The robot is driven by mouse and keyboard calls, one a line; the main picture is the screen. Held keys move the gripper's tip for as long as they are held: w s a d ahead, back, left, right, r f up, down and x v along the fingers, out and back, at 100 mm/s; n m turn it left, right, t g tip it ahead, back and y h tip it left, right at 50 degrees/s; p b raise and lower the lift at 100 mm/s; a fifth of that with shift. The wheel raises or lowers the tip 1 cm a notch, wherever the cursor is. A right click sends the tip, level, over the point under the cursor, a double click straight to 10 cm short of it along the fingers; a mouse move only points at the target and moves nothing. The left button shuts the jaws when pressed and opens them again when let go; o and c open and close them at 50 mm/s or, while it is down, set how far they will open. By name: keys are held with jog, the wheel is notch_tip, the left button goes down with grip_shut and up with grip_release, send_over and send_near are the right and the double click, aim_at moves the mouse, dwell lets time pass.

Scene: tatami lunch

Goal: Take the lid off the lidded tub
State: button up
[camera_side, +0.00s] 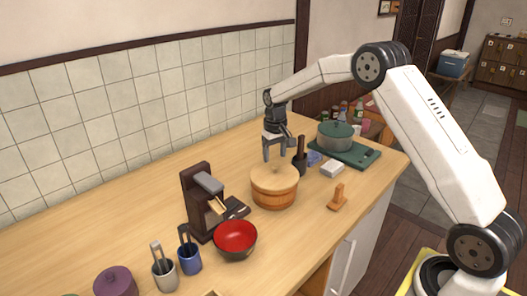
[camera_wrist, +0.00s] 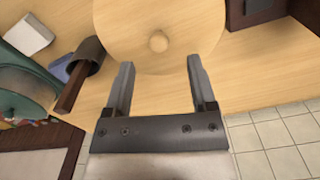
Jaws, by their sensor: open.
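The lidded tub (camera_side: 274,193) is a round wooden tub standing upright on the counter. Its pale wooden lid (camera_side: 264,179) is on top, with a small round knob (camera_wrist: 158,41) in the middle. In the wrist view the lid (camera_wrist: 200,30) fills the upper middle, and the knob lies beyond the fingertips, between their lines. My gripper (camera_side: 275,158) is open and empty, pointing down just above the tub on its far side. It also shows in the wrist view (camera_wrist: 158,72), its two fingers apart near the lid's edge. The fingers do not hold the knob.
A dark holder with a wooden handle (camera_side: 301,151) stands close right of the tub. A brown machine (camera_side: 194,200) and red bowl (camera_side: 235,239) stand to the left. A green pot (camera_side: 336,136) on a green board, white block (camera_side: 332,170) and wooden stand (camera_side: 338,198) are right.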

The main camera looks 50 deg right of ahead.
aim_at(275, 166)
jog(key=shift+s+f, duration=0.1)
jog(key=shift+f, duration=2.1)
jog(key=shift+r, duration=0.1)
grip_shut()
